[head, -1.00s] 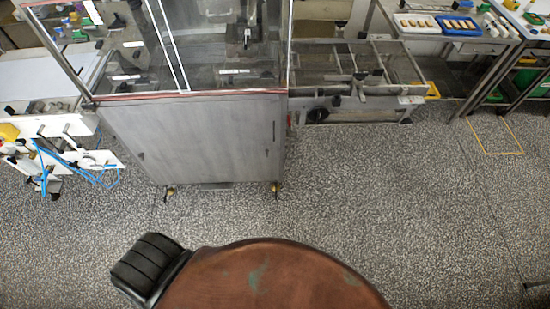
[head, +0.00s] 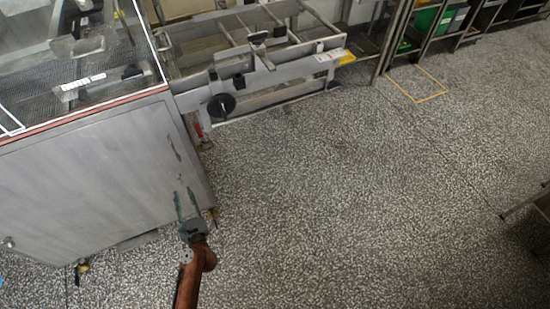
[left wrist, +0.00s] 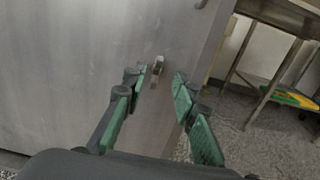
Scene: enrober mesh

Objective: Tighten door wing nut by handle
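The grey metal door panel (head: 85,180) fills the front of the machine at the left of the head view, and it also fills much of the left wrist view (left wrist: 70,70). A small bright metal fitting, seemingly the wing nut (left wrist: 158,66), sticks out from the panel near its right edge. My left gripper (head: 185,194) is in front of the panel's lower right part. In the left wrist view its green-padded fingers (left wrist: 157,82) are spread, with the fitting showing between and just beyond the tips. They appear apart from it. My right gripper is out of view.
A metal frame conveyor (head: 255,50) with a black knob (head: 221,105) stands right of the panel. A rack with a green bin (head: 430,20) is at the back right. A dark metal stand (head: 530,208) is at the right edge. The speckled floor between is clear.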

